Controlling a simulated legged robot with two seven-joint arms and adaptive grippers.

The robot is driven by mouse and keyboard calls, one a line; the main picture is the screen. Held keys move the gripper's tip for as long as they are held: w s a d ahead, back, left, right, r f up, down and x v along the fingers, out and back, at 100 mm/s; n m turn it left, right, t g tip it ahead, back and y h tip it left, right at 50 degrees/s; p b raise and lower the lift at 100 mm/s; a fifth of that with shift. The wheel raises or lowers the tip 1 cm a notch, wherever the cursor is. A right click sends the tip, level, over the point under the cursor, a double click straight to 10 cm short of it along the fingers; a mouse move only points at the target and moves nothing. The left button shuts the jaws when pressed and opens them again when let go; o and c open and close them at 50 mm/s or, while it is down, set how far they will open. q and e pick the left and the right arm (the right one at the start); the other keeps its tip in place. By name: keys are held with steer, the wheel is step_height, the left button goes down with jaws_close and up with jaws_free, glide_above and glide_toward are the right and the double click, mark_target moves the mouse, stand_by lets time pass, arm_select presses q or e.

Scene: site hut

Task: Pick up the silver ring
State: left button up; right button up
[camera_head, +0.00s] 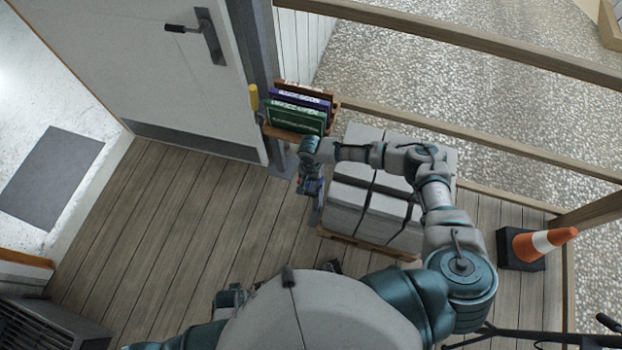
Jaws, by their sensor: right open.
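I cannot make out a silver ring anywhere in the head view; it may be hidden or too small to tell. My right gripper (315,191) points down beside the left side of the strapped grey block stack, below the wooden sign rack. It is open, and I see nothing held in it. My left gripper cannot be made out; my own body covers the lower middle of the view.
The grey block stack (352,190) stands on a wooden pallet. The sign rack (287,133) holds several signs beside the door (140,60). Plank floor (170,215) at left is clear.

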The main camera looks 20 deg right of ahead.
steer(key=shift+f, duration=0.5)
steer(key=shift+a+r, duration=0.15)
steer(key=shift+a, duration=0.2)
steer(key=shift+c, duration=0.5)
steer(key=shift+a, duration=0.1)
steer(key=c, duration=0.4)
jaws_close()
steer(key=shift+d, duration=0.35)
